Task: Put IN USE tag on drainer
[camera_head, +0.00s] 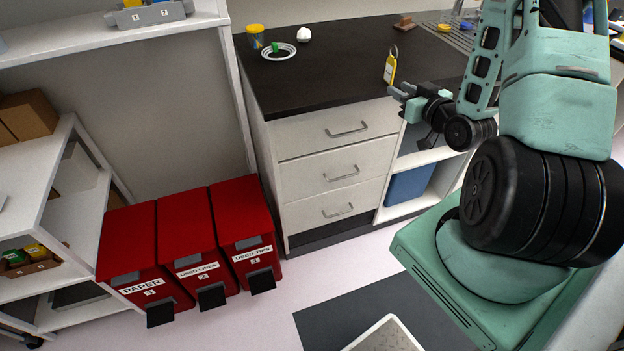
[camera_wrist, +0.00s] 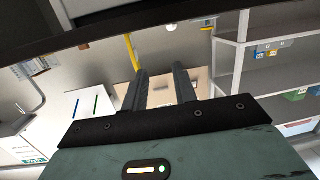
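A yellow tag (camera_head: 390,69) with a pale label and a metal ring at its top shows upright at the front edge of the dark counter in the head view. Its writing is too small to read. My gripper (camera_head: 399,92) is just below and right of the tag in that picture; I cannot tell whether they touch. A grey ridged drainer (camera_head: 447,38) lies at the back right of the counter, partly hidden by my arm.
The dark counter (camera_head: 330,70) carries a plate (camera_head: 279,52), a yellow-and-blue jar (camera_head: 255,36), a white object (camera_head: 304,34) and a brown block (camera_head: 404,23). Its middle is clear. Red bins (camera_head: 245,225) stand on the floor at left, beside white shelving (camera_head: 75,185).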

